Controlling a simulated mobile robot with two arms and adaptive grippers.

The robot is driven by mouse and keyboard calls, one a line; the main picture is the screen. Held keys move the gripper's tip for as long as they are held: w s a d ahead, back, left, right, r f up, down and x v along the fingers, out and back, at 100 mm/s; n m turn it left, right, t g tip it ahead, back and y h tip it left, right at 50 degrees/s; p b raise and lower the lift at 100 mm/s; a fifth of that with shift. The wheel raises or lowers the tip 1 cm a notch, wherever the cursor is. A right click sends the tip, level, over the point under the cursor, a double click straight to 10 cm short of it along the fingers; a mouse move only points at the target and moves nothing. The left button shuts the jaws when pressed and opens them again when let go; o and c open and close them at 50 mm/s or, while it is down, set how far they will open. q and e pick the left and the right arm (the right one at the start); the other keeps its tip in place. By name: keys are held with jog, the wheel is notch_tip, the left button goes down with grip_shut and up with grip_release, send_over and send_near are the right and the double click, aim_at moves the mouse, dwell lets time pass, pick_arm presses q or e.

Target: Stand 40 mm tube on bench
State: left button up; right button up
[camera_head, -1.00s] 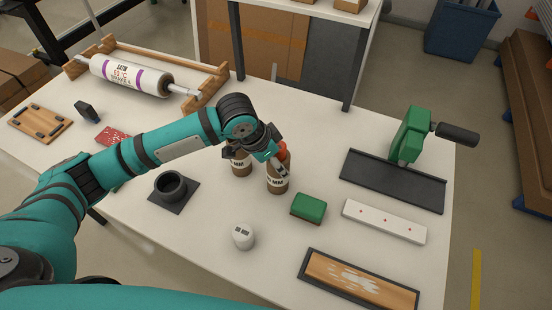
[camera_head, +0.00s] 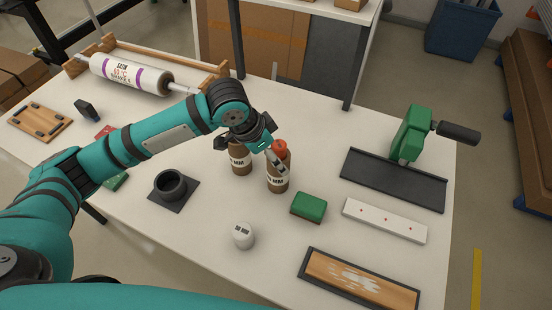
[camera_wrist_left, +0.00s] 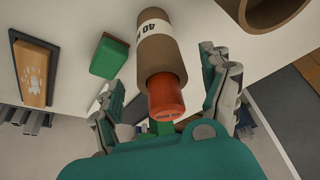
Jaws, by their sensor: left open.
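The 40 mm tube (camera_head: 278,183) is brown cardboard with a white label and an orange-red cap (camera_head: 279,148). It stands upright on the white bench (camera_head: 225,210). It shows in the left wrist view (camera_wrist_left: 155,52), where "40" reads on its label and the cap (camera_wrist_left: 166,98) points toward the camera. My left gripper (camera_head: 264,158) is open at the cap end. In the wrist view its fingers (camera_wrist_left: 166,95) are spread on both sides of the cap, with gaps visible. A second brown tube (camera_head: 240,164) stands just left, partly hidden by my gripper. My right gripper is not in view.
A green block (camera_head: 308,207) lies right of the tube, and a small white piece (camera_head: 243,236) in front. A black ring holder (camera_head: 171,186) stands to the left. A white strip (camera_head: 384,221), a framed wooden board (camera_head: 358,283) and a green press (camera_head: 407,137) occupy the right side.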

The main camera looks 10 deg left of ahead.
pick_arm(q)
jog(key=v, duration=0.8)
jog(key=shift+r, duration=0.35)
